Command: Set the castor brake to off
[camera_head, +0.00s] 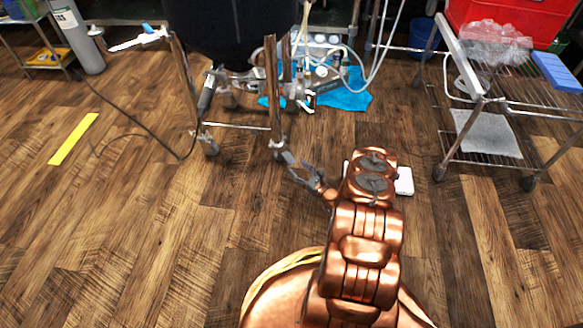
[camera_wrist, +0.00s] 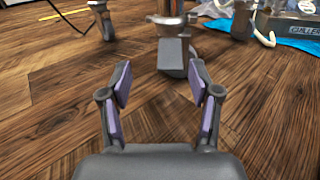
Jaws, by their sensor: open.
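The castor (camera_head: 278,143) is at the foot of the nearest copper-coloured leg of the vessel stand. In the wrist view, its grey brake pedal (camera_wrist: 173,57) points towards me, below the shiny leg (camera_wrist: 171,9). I cannot tell the pedal's setting for sure. My gripper (camera_head: 303,174) is low over the floor, just to the right of and nearer than this castor. In the wrist view, my gripper (camera_wrist: 160,80) is open and empty, its purple-padded fingers on either side of the view. The pedal shows beyond the gap between the fingertips, apparently apart from them.
Another stand castor (camera_head: 209,145) is to the left. A blue cloth (camera_head: 343,97) lies under pumps and hoses behind. A wire-shelf trolley (camera_head: 485,165) stands at right. A black cable (camera_head: 130,120) and yellow strip (camera_head: 73,139) lie at left. The near floor is mostly clear.

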